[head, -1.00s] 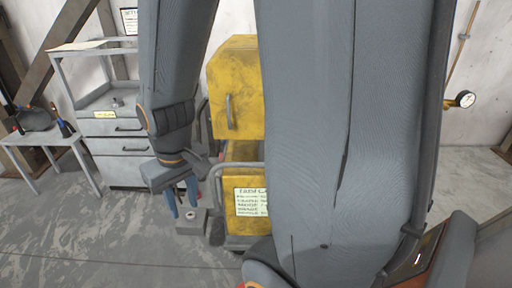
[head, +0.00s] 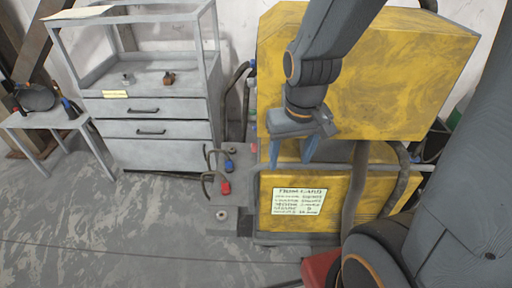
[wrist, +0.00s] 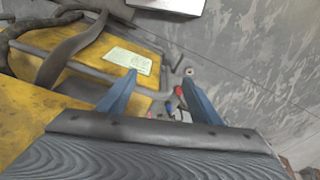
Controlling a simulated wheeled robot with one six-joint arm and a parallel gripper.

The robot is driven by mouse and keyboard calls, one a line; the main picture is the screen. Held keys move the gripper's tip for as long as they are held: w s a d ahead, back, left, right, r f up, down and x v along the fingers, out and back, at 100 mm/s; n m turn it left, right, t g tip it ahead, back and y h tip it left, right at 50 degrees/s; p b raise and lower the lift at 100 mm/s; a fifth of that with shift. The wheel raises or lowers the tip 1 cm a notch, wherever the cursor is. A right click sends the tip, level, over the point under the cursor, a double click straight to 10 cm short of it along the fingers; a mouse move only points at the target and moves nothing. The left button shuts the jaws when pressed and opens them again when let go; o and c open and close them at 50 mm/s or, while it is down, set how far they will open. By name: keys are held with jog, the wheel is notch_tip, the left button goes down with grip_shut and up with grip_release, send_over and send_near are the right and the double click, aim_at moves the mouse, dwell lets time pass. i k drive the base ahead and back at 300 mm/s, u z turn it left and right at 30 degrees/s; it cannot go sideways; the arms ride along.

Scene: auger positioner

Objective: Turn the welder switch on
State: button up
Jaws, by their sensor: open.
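The yellow welder (head: 400,70) stands at the right of centre in the head view, with a card of writing (head: 300,201) on its lower part. I cannot make out a switch on it. My gripper (head: 291,155) is open and empty, its blue fingers pointing down in front of the welder, above the card. In the wrist view, the fingers of my gripper (wrist: 158,82) are spread apart, with yellow welder panels (wrist: 28,112) at the left and the card (wrist: 128,61) beyond. My arm hides part of the welder's upper front.
Blue (head: 229,165) and red (head: 226,187) connectors sit left of the welder. Thick hoses (head: 355,192) hang across its front. A grey drawer cart (head: 160,154) and a small side table (head: 45,120) stand left. The floor at the front left is clear.

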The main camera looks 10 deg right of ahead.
aim_at(254, 145)
jog(key=z, duration=3.4)
jog(key=k, duration=1.8)
jog(key=u, duration=1.8)
jog(key=i, duration=0.5)
jog(key=z, duration=0.05)
